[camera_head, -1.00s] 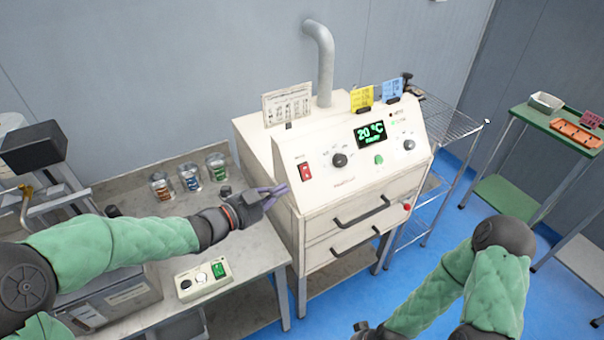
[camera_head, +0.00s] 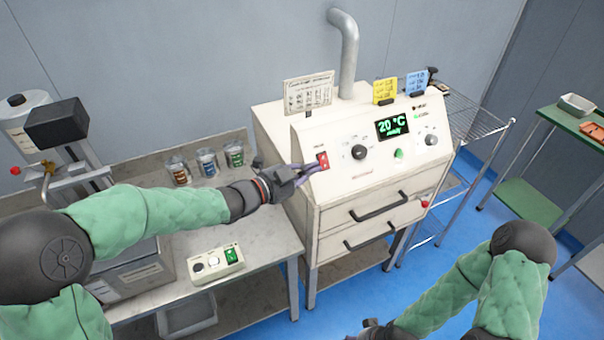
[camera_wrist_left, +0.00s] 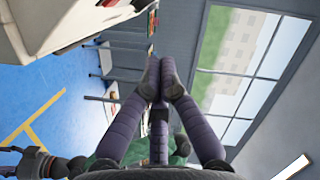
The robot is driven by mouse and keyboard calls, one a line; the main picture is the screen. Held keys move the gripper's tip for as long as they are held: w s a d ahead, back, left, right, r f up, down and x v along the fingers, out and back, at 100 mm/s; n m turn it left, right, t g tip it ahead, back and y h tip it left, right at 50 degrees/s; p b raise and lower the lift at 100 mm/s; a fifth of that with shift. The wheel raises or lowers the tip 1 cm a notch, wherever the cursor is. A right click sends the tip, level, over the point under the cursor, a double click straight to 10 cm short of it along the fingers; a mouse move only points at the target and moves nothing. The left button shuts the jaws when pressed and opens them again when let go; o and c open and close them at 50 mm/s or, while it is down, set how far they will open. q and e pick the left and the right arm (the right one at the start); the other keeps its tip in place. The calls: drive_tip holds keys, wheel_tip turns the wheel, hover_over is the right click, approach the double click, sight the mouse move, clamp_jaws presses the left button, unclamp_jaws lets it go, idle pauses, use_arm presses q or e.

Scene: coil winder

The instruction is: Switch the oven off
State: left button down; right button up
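The oven (camera_head: 350,185) is a cream box with a sloped control panel. Its green display (camera_head: 393,125) reads 20 °C with a line of text below. A red rocker switch (camera_head: 323,160) sits at the panel's left edge. My left gripper (camera_head: 318,169) has its purple fingers right beside the switch; I cannot tell if they touch it. In the left wrist view the fingertips (camera_wrist_left: 160,75) are together with nothing between them. My right gripper (camera_head: 372,325) is low at the bottom edge, partly cut off, and its fingers are unclear.
A black knob (camera_head: 359,152), a green button (camera_head: 399,154) and a smaller knob (camera_head: 431,139) share the panel. A wire rack (camera_head: 470,125) is right of the oven.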

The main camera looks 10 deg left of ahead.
sight(324, 161)
use_arm(q)
drive_tip(key=w, duration=0.2)
drive_tip(key=w+d+f+b, duration=0.1)
drive_tip(key=w, duration=0.1)
drive_tip(key=w+f, duration=0.1)
drive_tip(key=w, duration=0.1)
drive_tip(key=shift+w+d+f+b, duration=0.1)
drive_tip(key=shift+d+f+b, duration=0.1)
drive_tip(key=shift+d+b, duration=0.2)
drive_tip(key=shift+w+a+f, duration=0.2)
drive_tip(key=shift+w, duration=0.1)
